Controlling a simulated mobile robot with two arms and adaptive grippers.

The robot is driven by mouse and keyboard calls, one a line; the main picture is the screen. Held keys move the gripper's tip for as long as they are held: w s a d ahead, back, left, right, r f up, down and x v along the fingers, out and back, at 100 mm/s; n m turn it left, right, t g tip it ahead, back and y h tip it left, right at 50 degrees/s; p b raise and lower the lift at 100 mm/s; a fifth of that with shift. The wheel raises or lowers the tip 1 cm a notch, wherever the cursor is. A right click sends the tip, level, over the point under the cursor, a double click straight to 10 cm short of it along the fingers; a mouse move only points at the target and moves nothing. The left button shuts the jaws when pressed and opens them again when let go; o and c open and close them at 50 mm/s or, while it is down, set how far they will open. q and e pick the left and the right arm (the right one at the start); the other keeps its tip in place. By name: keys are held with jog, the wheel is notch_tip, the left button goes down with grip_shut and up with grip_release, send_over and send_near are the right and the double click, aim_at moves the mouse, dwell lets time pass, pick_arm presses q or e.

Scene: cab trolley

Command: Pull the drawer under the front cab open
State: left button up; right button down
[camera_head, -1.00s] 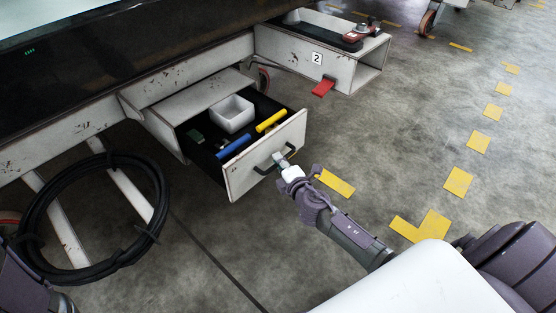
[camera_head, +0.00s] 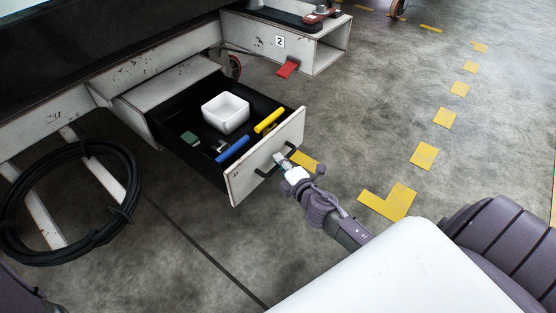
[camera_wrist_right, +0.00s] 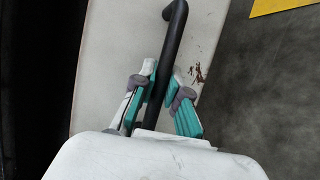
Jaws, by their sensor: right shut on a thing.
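The drawer under the cab stands well open, its white front panel (camera_head: 266,160) pulled out toward me. A black bar handle (camera_head: 268,170) is on that front; it also shows in the right wrist view (camera_wrist_right: 176,35). My right gripper (camera_head: 283,162) is at the handle, and in the right wrist view its teal fingertips (camera_wrist_right: 163,88) are on either side of the bar, shut on it. In the drawer lie a white box (camera_head: 226,112), a blue cylinder (camera_head: 232,150), a yellow cylinder (camera_head: 269,121) and a small green item (camera_head: 190,138). My left gripper is not in view.
A coiled black cable (camera_head: 20,245) hangs left of the drawer. A white step marked 2 (camera_head: 300,48) with a red pedal (camera_head: 288,68) is beyond it. Bare grey floor (camera_head: 360,125) with yellow marks lies to the right.

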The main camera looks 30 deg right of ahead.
jog(key=shift+s, duration=0.15)
jog(key=c, duration=1.2)
grip_release()
jog(key=s, duration=0.4)
jog(key=s+r, duration=0.1)
jog(key=s, duration=0.3)
jog(key=s+r, duration=0.1)
jog(key=s, duration=0.2)
jog(key=shift+s+a, duration=0.35)
jog(key=shift+s, duration=0.05)
